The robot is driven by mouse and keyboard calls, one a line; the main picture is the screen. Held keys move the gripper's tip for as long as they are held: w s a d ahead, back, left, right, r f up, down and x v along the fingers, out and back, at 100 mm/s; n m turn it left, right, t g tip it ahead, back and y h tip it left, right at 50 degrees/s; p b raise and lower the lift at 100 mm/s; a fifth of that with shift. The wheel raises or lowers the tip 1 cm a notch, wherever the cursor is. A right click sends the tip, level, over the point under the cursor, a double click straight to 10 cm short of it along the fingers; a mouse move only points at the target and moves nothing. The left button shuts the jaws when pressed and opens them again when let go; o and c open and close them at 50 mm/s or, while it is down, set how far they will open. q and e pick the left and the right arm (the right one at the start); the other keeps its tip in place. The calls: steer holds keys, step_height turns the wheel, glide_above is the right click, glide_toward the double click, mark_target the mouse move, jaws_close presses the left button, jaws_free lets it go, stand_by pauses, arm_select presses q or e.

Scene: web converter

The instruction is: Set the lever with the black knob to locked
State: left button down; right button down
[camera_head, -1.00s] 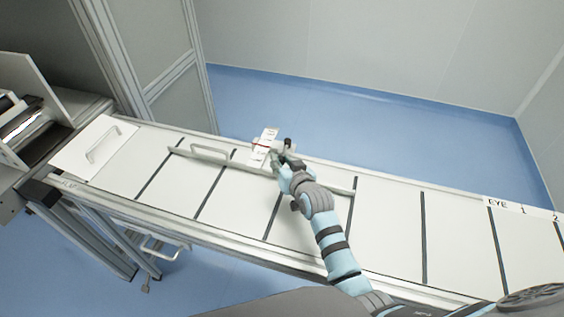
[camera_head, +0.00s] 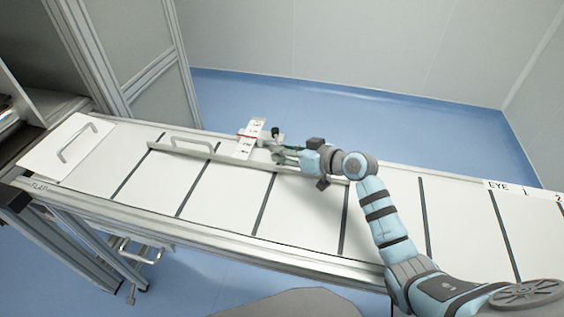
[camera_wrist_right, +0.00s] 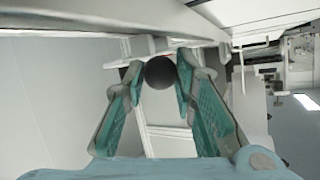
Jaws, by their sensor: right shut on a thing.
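The lever's black knob (camera_head: 276,133) stands at the far side of the white table, just right of a small white label plate (camera_head: 252,138) with a red mark. In the right wrist view the knob (camera_wrist_right: 160,72) is a dark ball between the two fingertips. My right gripper (camera_head: 277,151) reaches in from the right, low beside the plate. It is shut on the lever at its knob; the fingers hide most of the lever's shaft. The print on the plate is too small to read. My left gripper is not in view.
A long pale bar (camera_head: 225,160) runs along the table near the lever, with a handle (camera_head: 192,143) behind it. A white flap with a handle (camera_head: 66,156) lies at the left end. The dark-striped table surface (camera_head: 305,212) in front is clear.

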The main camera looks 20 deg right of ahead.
steer(key=shift+d+n+g+y+b, duration=0.3)
steer(key=shift+d+n+y+b, duration=0.1)
steer(key=shift+b, duration=0.2)
steer(key=c, duration=1.3)
jaws_free()
steer(key=shift+w, duration=0.1)
steer(key=v, duration=1.2)
